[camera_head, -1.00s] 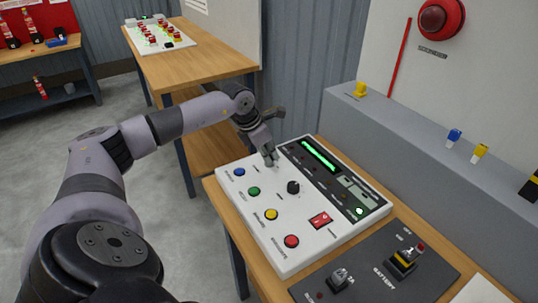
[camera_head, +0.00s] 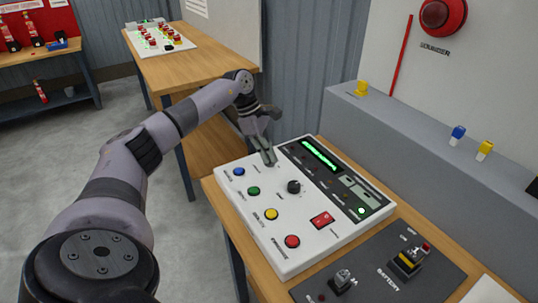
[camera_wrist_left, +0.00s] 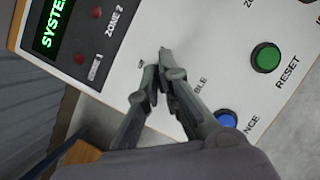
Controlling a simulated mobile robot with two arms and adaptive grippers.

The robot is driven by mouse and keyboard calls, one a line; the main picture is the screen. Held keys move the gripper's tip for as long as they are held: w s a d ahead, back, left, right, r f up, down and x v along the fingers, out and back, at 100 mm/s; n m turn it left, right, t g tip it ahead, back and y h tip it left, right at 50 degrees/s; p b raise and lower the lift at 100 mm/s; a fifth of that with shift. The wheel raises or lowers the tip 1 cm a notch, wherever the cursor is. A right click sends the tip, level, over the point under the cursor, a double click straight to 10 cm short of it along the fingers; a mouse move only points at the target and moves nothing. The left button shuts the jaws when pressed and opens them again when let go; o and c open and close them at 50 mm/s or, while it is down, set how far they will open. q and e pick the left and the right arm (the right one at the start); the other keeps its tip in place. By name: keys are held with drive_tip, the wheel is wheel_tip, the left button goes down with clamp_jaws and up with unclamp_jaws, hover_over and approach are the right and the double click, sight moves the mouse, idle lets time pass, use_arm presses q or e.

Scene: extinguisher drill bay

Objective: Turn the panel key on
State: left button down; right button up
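The white control panel (camera_head: 262,213) lies on the wooden bench. My left gripper (camera_head: 268,160) points down at the panel's far left part, beside the dark display strip. In the left wrist view my left gripper (camera_wrist_left: 157,66) has its fingers close together at the panel face, by a small mark and a label ending in "BLE". The fingers appear shut on the panel key, which they hide almost wholly. Its turn position cannot be read. My right gripper is not in view.
A dark battery plate (camera_head: 366,277) lies in front. A grey ledge (camera_head: 420,135) stands behind.

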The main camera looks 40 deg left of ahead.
use_arm(q)
drive_tip(key=shift+r+m+g, duration=0.1)
drive_tip(key=shift+m+g, duration=0.2)
drive_tip(key=shift+m, duration=0.7)
drive_tip(key=c, duration=1.8)
unclamp_jaws()
drive_tip(key=shift+a+r, duration=0.1)
drive_tip(key=shift+r, duration=0.05)
drive_tip(key=v, duration=1.1)
drive_tip(key=shift+a+r, duration=0.2)
drive_tip(key=shift+a, duration=0.1)
